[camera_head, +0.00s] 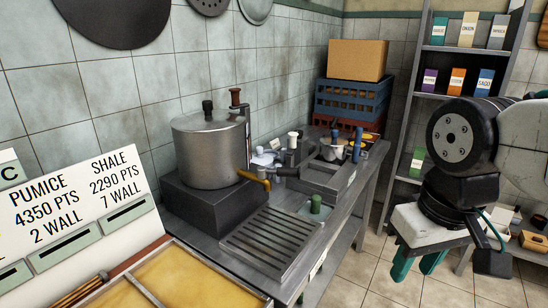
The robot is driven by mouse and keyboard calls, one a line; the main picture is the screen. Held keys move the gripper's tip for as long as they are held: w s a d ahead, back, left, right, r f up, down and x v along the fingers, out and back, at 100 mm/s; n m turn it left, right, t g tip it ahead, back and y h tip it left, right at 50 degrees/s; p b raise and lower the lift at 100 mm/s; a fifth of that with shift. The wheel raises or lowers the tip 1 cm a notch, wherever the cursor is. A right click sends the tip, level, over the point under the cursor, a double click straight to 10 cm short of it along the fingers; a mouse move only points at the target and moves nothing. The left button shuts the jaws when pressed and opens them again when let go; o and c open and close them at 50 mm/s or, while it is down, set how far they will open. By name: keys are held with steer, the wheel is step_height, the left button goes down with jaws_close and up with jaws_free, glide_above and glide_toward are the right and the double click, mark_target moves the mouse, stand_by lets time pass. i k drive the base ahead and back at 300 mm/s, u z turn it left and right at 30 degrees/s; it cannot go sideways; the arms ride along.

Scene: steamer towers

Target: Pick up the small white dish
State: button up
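I cannot pick out a small white dish with certainty.
A steel pot (209,150) with a brass tap stands on a dark block. A slatted drainer (270,242) is in front. A blue crate (352,99) and cardboard box (357,60) stand at the back. Shelves (408,105) rise at the right. A price board (75,215) is at left.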

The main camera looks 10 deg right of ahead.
mark_target(274, 153)
steer(key=z, duration=0.75)
steer(key=k, duration=1.1)
steer(key=z, duration=1.2)
steer(key=i, duration=1.95)
steer(key=u, duration=0.55)
steer(key=i, duration=1.55)
steer(key=u, duration=1.6)
steer(key=i, duration=1)
steer(key=u, duration=1.2)
steer(key=i, duration=0.25)
steer(key=u, duration=0.1)
